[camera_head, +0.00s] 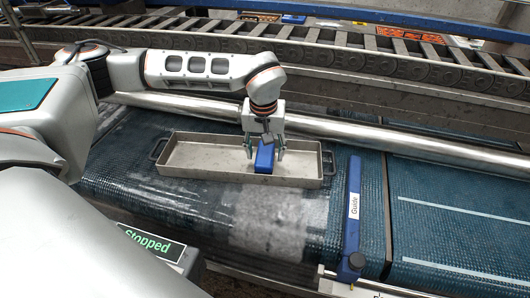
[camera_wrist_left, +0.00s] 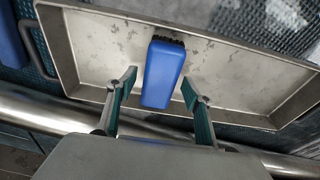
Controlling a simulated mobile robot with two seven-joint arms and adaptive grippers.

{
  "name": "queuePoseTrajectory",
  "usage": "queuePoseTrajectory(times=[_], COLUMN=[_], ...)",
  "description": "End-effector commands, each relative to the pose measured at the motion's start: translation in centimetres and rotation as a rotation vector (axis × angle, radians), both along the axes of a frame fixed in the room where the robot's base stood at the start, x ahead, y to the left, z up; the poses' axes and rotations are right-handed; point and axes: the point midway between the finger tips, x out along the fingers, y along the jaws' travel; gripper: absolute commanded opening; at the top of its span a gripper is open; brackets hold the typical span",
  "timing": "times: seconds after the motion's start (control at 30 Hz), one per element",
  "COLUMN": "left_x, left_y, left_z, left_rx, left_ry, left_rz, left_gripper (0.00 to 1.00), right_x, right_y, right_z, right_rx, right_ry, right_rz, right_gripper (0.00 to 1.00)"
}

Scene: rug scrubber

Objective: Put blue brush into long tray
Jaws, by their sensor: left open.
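The long tray (camera_head: 200,160) is a shallow metal tray with dark end handles, lying on the blue-green conveyor belt. The blue brush (camera_head: 265,157) is inside the tray, toward its right half. In the left wrist view the brush (camera_wrist_left: 162,75) shows its blue back, with dark bristles at the far end, over the tray floor (camera_wrist_left: 105,45). My left gripper (camera_head: 264,152) reaches down over the tray from above. Its fingers (camera_wrist_left: 160,98) are open, one on each side of the brush, with gaps between. My right gripper is not in view.
A blue guide bar (camera_head: 353,215) labelled "Guide" stands across the belt just right of the tray. A shiny metal roller (camera_head: 400,148) runs behind the tray. A "Stopped" sign (camera_head: 152,243) is at the front. The belt in front of the tray is clear.

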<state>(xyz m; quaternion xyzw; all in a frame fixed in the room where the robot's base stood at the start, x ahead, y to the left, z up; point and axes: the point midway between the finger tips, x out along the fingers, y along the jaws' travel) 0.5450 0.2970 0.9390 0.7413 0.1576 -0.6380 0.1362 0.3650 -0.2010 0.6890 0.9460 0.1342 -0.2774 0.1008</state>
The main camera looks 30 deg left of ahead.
Motion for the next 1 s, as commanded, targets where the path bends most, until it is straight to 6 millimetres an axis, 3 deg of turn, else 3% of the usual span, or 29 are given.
queuePoseTrajectory(times=[0.5, 0.7, 1.0], left_x=[-1.2, -1.5, -1.6], left_y=[-0.6, -0.7, -0.7], left_z=[9.5, 11.2, 11.5], left_rx=[0.0, 0.0, 0.0], left_ry=[-0.004, -0.002, -0.001], left_rz=[0.0, -0.001, 0.0], left_gripper=[0.51, 0.51, 0.51], right_x=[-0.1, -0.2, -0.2], right_y=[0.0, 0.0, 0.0], right_z=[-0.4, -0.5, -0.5], right_rx=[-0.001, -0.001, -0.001], right_ry=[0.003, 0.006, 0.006], right_rz=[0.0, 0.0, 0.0], right_gripper=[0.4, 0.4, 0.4])
